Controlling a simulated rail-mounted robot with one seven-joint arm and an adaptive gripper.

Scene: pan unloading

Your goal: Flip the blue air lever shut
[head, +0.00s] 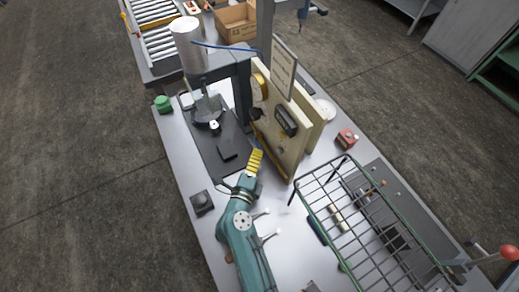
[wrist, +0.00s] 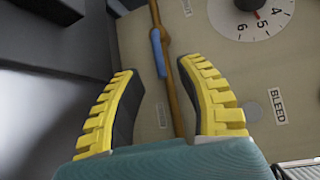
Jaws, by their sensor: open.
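The blue lever (wrist: 158,54) shows in the wrist view, beyond my fingertips, lying roughly along a brass pipe (wrist: 166,40) on a beige panel. I cannot make it out in the head view. My gripper (wrist: 161,70) is open and empty, its two yellow ribbed fingers spread on either side of the lower pipe and pointing toward the panel. The lever is near the gap between the fingertips; contact is not visible. In the head view my gripper (head: 256,160) is at the near left side of the upright beige panel (head: 306,138).
A dial (wrist: 248,14) and a BLEED label (wrist: 278,106) are on the panel. A green wire basket (head: 350,225) stands to the right on the bench. A white cylinder (head: 187,42) on a stand is behind. A small red box (head: 346,139) lies right of the panel.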

